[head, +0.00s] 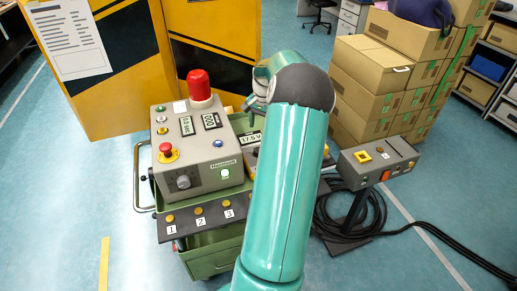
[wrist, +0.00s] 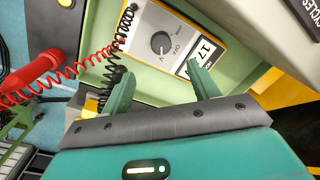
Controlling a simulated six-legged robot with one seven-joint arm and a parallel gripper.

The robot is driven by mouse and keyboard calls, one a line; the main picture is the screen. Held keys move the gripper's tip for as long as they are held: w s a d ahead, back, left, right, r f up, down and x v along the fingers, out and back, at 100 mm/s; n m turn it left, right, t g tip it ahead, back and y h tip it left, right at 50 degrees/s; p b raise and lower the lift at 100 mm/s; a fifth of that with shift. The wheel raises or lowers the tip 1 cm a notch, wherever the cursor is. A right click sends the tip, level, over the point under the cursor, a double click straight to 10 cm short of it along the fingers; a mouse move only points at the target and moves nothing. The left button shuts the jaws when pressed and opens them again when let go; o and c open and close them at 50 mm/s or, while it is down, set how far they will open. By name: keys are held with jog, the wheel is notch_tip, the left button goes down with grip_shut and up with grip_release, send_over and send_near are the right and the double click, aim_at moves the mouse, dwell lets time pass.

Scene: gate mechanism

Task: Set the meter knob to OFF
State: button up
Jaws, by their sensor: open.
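The meter (wrist: 180,22) is a yellow-edged box with a pale face, lying in a green tray. Its round dark grey knob (wrist: 161,43) has small markings around it, including a V; which mark the pointer is at is too small to tell. A display reading 17-something sits to the right of the knob. In the head view the meter's display (head: 250,139) reads about 17.5 V, and my arm hides the knob. My gripper (wrist: 160,70) is open and empty, its two green fingers spread on either side below the knob, apart from it.
A red handset (wrist: 32,72) with a coiled red cord and a coiled black cord lie left of the meter. A grey control box (head: 200,145) with a red beacon stands beside the meter on the green cart (head: 215,259). A pedestal panel (head: 380,162) stands to the right.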

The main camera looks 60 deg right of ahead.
jog(key=f, duration=0.8)
jog(key=w+f, duration=0.1)
jog(key=f, duration=0.3)
jog(key=c, duration=1)
